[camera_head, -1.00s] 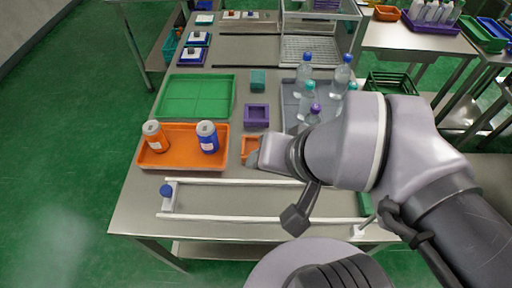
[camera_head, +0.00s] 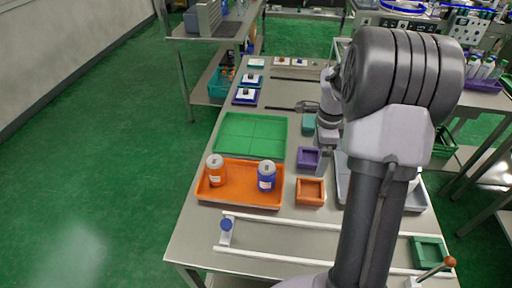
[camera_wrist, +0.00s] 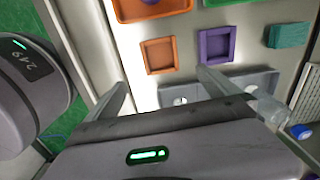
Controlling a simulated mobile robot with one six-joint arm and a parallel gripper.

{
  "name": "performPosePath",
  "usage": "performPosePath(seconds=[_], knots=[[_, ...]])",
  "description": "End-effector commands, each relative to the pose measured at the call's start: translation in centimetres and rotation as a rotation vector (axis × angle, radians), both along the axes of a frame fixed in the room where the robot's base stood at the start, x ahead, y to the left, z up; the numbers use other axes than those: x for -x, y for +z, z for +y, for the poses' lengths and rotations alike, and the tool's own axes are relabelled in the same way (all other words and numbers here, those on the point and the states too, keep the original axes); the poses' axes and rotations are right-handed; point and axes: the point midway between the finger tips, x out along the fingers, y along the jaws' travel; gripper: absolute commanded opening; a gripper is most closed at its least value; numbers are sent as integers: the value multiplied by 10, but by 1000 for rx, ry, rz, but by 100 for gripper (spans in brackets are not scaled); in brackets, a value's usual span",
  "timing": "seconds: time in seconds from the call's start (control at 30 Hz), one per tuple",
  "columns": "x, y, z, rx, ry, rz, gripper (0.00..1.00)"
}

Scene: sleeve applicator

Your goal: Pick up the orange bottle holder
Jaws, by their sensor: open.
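The orange bottle holder (camera_head: 310,191) is a small open square box on the table, just right of the orange tray. In the wrist view the holder (camera_wrist: 160,55) lies at upper centre, with its whole rim visible and nothing in it. My gripper (camera_wrist: 165,84) is open and empty, its two fingers spread wide apart above the table. In the head view my gripper (camera_head: 328,132) is partly hidden by my arm, farther back than the orange holder and near the purple and teal ones. It does not touch the orange holder.
A purple holder (camera_head: 308,158) stands behind the orange one, and a teal holder (camera_head: 308,123) farther back. The orange tray (camera_head: 240,199) carries two bottles. A green tray (camera_head: 250,135) lies behind it. A grey bottle tray (camera_head: 415,197) is at right; white rails (camera_head: 290,259) run in front.

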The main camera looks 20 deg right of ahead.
Motion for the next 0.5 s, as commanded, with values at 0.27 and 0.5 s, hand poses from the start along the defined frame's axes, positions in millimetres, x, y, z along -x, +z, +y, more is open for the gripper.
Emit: performPosePath(seconds=[0.27, 0.5], knots=[[2, -72, -11, -6, -61, 22, 100], [1, -129, -11, -6, -58, 20, 100]])
